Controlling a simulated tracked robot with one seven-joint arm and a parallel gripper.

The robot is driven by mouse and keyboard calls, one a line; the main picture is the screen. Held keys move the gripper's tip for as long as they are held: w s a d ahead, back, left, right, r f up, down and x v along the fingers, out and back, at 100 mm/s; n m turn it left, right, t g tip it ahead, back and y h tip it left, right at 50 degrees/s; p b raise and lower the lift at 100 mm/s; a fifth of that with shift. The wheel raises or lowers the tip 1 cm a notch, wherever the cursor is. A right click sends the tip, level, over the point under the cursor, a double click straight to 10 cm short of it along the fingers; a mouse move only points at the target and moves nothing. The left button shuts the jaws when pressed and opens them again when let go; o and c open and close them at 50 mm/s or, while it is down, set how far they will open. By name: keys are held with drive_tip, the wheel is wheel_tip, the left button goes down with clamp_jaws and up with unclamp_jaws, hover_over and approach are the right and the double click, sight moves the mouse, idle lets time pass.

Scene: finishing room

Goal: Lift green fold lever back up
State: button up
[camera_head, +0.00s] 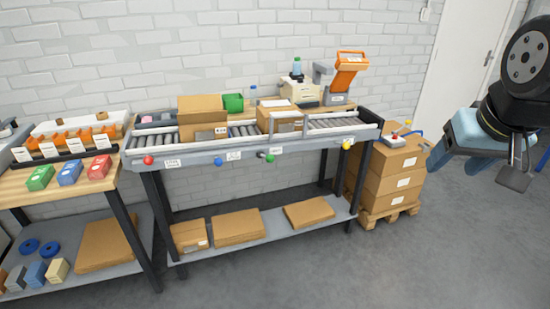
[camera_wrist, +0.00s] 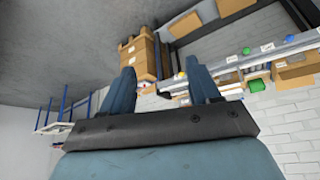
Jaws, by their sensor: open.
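The green fold lever's knob (camera_head: 269,157) is on the front rail of the roller conveyor table (camera_head: 200,157), right of its middle. A small dark piece sits just left of the knob. The lever's angle is too small to tell. In the wrist view the green knob (camera_wrist: 246,50) shows at the upper right, beyond my fingers. My gripper (camera_wrist: 161,72) is open and empty, its two blue fingers spread wide. In the head view my arm end is at the far right, well away from the lever.
Red (camera_head: 148,160), blue (camera_head: 218,161) and yellow (camera_head: 346,144) knobs share the same rail. Cartons (camera_head: 203,118) stand on the rollers. Stacked boxes on a pallet (camera_head: 388,172) stand at the table's right end. The floor (camera_head: 430,250) at the front right is clear.

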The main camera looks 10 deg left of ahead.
sight(270, 160)
drive_tip(key=w+a+f+n+t+y, duration=0.15)
drive_tip(key=w+a+f, duration=0.25)
drive_tip(key=w, duration=0.6)
drive_tip(key=w+a+f+n+t, duration=0.2)
drive_tip(key=w+a+f+n, duration=0.1)
drive_tip(key=w, duration=0.7)
drive_tip(key=w+a+f+n+t+y, duration=0.15)
drive_tip(key=w+a+f, duration=0.25)
drive_tip(key=w, duration=0.6)
drive_tip(key=w+a+f+n+t+y, duration=0.1)
drive_tip(key=w+a+f+y, duration=0.15)
drive_tip(key=a+f, duration=0.25)
drive_tip(key=w+a+f+n+y, duration=0.2)
drive_tip(key=w+a+f, duration=0.1)
drive_tip(key=a+f, duration=0.2)
drive_tip(key=s+a+f+t+y, duration=0.2)
drive_tip(key=a+f+y, duration=0.3)
drive_tip(key=a+f, duration=0.45)
drive_tip(key=shift+h, duration=0.25)
drive_tip(key=x, duration=0.4)
drive_tip(key=f+x, duration=0.1)
drive_tip(key=x, duration=0.7)
drive_tip(key=shift+w+f, duration=0.15)
drive_tip(key=shift+w, duration=0.35)
drive_tip(key=shift+c, duration=0.2)
drive_tip(key=shift+d, duration=0.1)
clamp_jaws()
